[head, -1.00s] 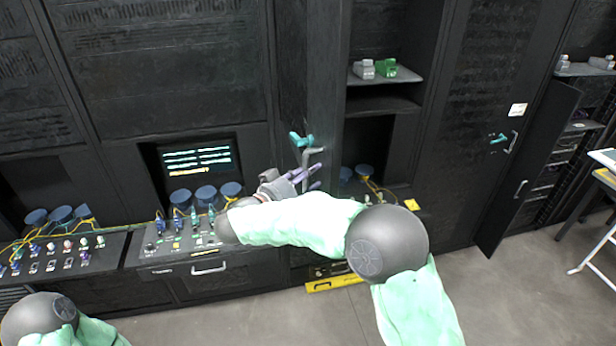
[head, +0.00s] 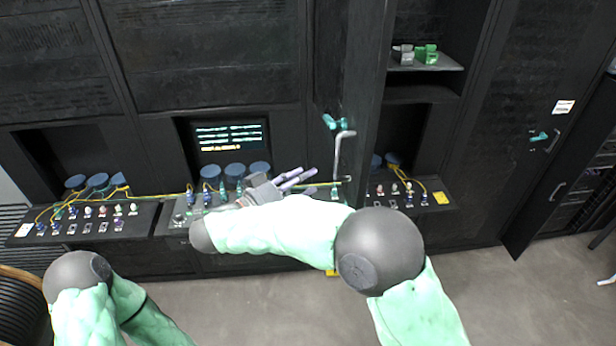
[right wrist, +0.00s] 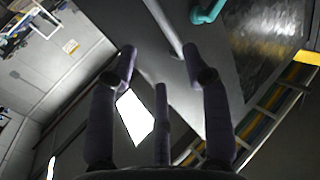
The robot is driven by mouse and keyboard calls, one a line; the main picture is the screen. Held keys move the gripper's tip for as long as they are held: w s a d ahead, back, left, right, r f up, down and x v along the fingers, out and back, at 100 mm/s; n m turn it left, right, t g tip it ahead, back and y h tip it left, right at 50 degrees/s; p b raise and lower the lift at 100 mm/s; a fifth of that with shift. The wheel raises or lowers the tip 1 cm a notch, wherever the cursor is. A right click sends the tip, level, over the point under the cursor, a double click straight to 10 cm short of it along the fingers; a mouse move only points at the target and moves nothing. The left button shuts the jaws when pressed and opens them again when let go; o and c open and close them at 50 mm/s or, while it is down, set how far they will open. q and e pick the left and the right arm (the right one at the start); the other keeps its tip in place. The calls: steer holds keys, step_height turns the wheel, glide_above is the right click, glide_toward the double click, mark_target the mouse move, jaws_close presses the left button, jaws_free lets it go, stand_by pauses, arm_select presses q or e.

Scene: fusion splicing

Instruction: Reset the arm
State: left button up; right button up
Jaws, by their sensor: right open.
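My right gripper (head: 312,178) is in front of the cabinets, just left of the grey bar handle (head: 338,160) of a dark cabinet door. In the right wrist view its fingers (right wrist: 158,75) are spread, with nothing held between them. The handle (right wrist: 165,25) appears beyond the fingertips there, apart from them as far as I can tell. My left arm (head: 85,285) shows at the lower left of the head view, but its gripper is out of sight.
A console (head: 150,222) with several connectors, blue spools and yellow cables runs along the cabinets. A lit screen (head: 230,138) sits above it. A shelf (head: 425,66) holds a grey and a green device. The dark cabinet door (head: 365,70) projects forward. Floor (head: 480,290) is clear at right.

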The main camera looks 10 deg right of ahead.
stand_by(0.3)
